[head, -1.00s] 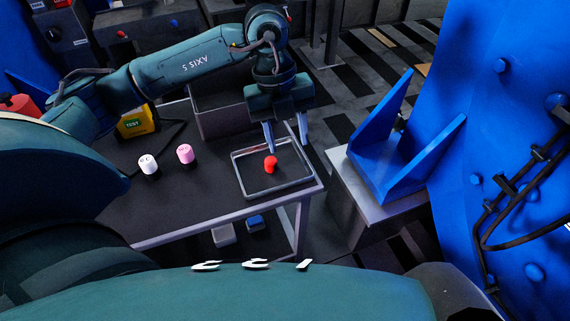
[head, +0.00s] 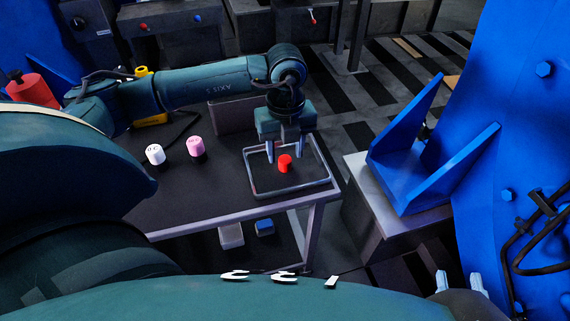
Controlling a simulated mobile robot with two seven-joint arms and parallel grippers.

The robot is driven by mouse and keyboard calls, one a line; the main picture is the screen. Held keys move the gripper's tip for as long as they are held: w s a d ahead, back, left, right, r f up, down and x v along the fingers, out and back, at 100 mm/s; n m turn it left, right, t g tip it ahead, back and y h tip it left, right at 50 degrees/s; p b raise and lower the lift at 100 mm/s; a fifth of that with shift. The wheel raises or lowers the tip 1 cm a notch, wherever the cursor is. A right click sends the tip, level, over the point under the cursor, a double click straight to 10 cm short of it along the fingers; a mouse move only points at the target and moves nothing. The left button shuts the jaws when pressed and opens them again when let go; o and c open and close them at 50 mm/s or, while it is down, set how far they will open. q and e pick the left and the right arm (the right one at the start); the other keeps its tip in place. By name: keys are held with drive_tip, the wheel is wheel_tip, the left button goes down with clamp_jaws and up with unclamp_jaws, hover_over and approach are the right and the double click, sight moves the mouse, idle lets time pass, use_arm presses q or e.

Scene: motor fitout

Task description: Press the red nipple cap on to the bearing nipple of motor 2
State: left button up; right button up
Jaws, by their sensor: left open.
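The red nipple cap (head: 285,163) sits in a shallow grey tray (head: 290,194) on the dark table. My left gripper (head: 286,157) points down over the tray, open, with its fingers on either side of the cap and apart from it. Whether the fingertips are level with the cap I cannot tell. My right gripper (head: 460,282) shows only as two pale fingertips at the bottom right, spread apart with nothing seen between them. A large blue motor body (head: 520,130) stands at the right. I cannot tell which motor it is, and no bearing nipple can be made out.
A white cap (head: 155,154) and a pink cap (head: 196,146) stand left of the tray on the table (head: 215,190). A grey box (head: 231,117) stands behind. A blue bracket (head: 415,165) on a grey block lies between table and motor. Black cables run along the motor.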

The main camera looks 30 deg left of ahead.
use_arm(q)
wheel_tip(320, 180, down, 2)
drive_tip(key=shift+f, duration=0.15)
drive_tip(key=c, duration=0.9)
